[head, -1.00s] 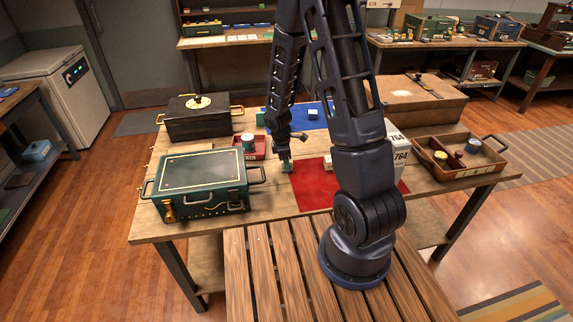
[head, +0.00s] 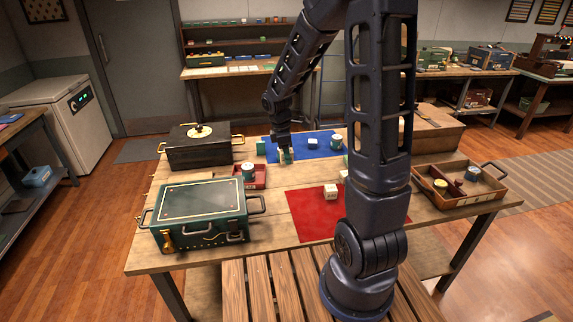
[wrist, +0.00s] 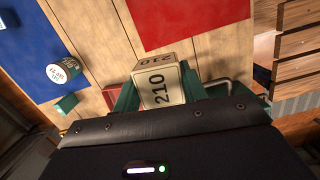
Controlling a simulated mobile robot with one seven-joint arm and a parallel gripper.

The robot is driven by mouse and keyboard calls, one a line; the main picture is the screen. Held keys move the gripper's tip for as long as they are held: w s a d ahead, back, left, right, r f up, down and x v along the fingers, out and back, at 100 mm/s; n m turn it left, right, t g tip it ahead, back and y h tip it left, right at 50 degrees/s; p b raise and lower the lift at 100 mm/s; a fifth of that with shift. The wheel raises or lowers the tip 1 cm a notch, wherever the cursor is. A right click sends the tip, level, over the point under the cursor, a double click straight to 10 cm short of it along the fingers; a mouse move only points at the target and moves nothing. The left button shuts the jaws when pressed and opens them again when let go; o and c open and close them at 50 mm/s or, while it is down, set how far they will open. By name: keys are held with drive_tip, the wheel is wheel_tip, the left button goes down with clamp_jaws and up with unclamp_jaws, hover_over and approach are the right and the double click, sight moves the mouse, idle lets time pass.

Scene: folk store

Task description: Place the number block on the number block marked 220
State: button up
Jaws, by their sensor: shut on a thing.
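My gripper (wrist: 158,92) is shut on a cream number block marked 210 (wrist: 162,88), which sits between its green fingers in the wrist view. In the head view my gripper (head: 286,156) is over the left part of the blue mat (head: 295,148), its block small and partly hidden. A white block (head: 331,191) stands on the red mat (head: 305,208); another white block (head: 313,142) is on the blue mat. Their numbers are too small to read, so I cannot tell which is marked 220.
A red tray with a can (head: 248,171), a green case (head: 200,215) and a black box (head: 198,147) are at the left. A can (head: 336,142) stands on the blue mat. A wooden tray (head: 460,190) is at the right. My arm hides part of the red mat.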

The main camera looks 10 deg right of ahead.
drive_tip(key=shift+w+d+r, duration=0.1)
drive_tip(key=shift+d+r, duration=0.05)
drive_tip(key=shift+r, duration=0.45)
drive_tip(key=w+d+r, duration=0.1)
drive_tip(key=w+d, duration=0.2)
drive_tip(key=d, duration=0.4)
drive_tip(key=w+d+r, duration=0.1)
drive_tip(key=w+d, duration=0.1)
drive_tip(key=d, duration=0.4)
wheel_tip(320, 180, up, 2)
drive_tip(key=n, duration=0.1)
hover_over(346, 173)
wheel_tip(346, 173, down, 19)
drive_tip(key=shift+s+f, duration=0.1)
drive_tip(key=shift+f, duration=0.1)
drive_tip(key=o, duration=1)
drive_tip(key=shift+c, duration=0.2)
